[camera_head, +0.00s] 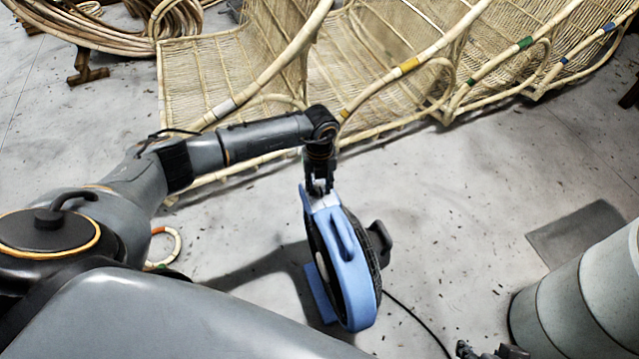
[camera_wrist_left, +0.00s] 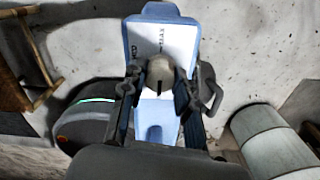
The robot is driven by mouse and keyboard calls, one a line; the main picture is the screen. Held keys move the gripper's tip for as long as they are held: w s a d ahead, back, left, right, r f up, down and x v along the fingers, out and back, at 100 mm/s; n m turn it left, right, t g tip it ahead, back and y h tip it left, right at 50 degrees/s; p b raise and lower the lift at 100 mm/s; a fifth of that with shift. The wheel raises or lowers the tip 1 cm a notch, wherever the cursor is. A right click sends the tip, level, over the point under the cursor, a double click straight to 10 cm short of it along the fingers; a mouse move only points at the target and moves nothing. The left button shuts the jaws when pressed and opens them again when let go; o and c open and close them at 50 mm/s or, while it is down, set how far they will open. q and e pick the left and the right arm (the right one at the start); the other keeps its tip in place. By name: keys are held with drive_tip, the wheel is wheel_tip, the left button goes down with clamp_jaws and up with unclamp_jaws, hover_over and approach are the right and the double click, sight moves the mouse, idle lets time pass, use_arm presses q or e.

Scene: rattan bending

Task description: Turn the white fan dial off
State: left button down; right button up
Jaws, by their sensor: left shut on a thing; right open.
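The blue fan (camera_head: 352,275) stands on the grey floor in the middle of the head view, with a dark round grille and a blue foot. In the left wrist view its white control panel (camera_wrist_left: 165,38) shows small dark lettering, partly readable as MED and MAX. The light, rounded dial (camera_wrist_left: 160,72) sits on this panel with a dark mark on it. My left gripper (camera_head: 319,190) reaches down to the fan's top. Its fingers (camera_wrist_left: 158,92) are shut on the dial from both sides. My right gripper (camera_head: 490,351) shows only partly at the bottom edge, open.
Woven rattan seats (camera_head: 390,55) with coloured bands fill the back. A grey ribbed drum (camera_head: 585,295) stands at the right by a dark floor mat (camera_head: 578,233). A black cable (camera_head: 420,322) trails from the fan. A rattan ring (camera_head: 178,245) lies on the left floor.

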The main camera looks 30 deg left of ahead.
sight(319, 187)
use_arm(q)
drive_tip(key=c, duration=1)
unclamp_jaws()
drive_tip(key=shift+r, duration=0.1)
wheel_tip(319, 187, up, 12)
drive_tip(key=shift+f, duration=0.1)
